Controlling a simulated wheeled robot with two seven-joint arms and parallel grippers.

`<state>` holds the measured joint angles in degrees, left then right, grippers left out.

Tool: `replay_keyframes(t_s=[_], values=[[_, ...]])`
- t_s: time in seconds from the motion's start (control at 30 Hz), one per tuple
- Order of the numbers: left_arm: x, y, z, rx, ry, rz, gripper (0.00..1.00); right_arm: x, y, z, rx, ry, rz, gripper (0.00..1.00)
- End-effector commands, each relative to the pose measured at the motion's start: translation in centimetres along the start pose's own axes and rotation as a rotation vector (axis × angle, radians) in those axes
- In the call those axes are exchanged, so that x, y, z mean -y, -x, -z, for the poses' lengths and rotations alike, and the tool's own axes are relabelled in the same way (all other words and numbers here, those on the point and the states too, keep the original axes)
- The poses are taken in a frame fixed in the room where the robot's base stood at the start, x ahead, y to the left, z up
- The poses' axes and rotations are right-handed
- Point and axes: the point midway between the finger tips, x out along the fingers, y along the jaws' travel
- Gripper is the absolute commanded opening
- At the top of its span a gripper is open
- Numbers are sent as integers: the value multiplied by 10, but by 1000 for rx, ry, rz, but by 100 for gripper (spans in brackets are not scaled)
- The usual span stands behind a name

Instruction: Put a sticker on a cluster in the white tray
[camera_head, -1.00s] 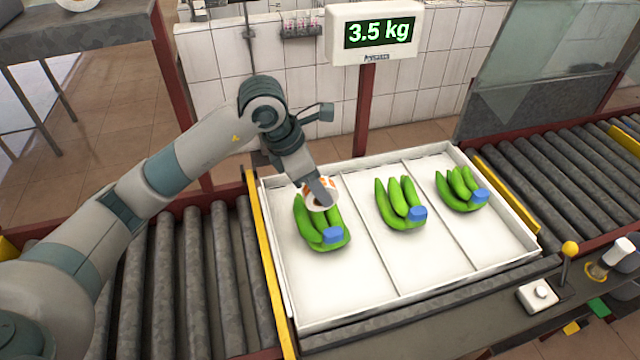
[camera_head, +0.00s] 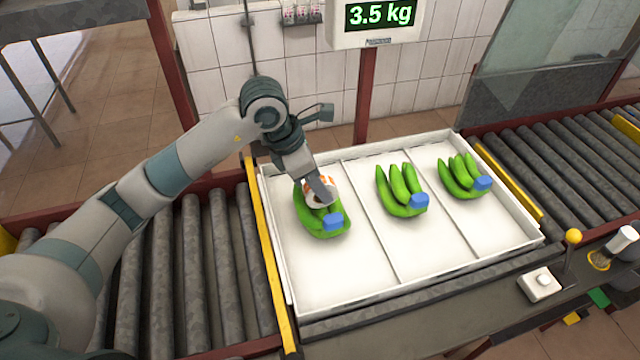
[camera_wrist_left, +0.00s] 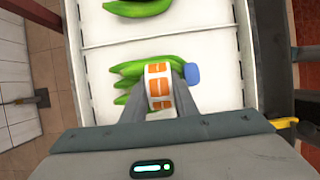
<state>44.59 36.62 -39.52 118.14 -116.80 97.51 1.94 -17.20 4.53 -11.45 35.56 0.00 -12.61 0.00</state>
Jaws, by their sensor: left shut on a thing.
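The white tray (camera_head: 349,278) lies on the conveyor and has three compartments, each with a green banana cluster with a blue piece at one end. My left gripper (camera_head: 326,196) is shut on a roll of orange-and-white stickers (camera_wrist_left: 159,86). It holds the roll at the left cluster (camera_head: 318,225), covering part of its fingers; I cannot tell whether they touch. The roll also shows in the head view (camera_head: 317,187). The middle cluster (camera_head: 402,191) and right cluster (camera_head: 463,178) lie clear of the arm. My right gripper is not in view.
A scale display (camera_head: 377,20) reading 3.5 kg stands on a red post behind the tray. Conveyor rollers (camera_head: 205,275) run on both sides. A yellow-knobbed lever (camera_head: 572,238) and a white button box (camera_head: 540,283) are at the front right.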

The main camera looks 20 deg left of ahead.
Motion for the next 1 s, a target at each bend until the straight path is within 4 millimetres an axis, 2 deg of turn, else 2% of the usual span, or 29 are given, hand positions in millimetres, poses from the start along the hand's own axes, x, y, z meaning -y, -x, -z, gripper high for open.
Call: replay_keyframes(t_s=[1.0], values=[[0, -4, 2, -1, 0, 0, 0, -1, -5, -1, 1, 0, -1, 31]])
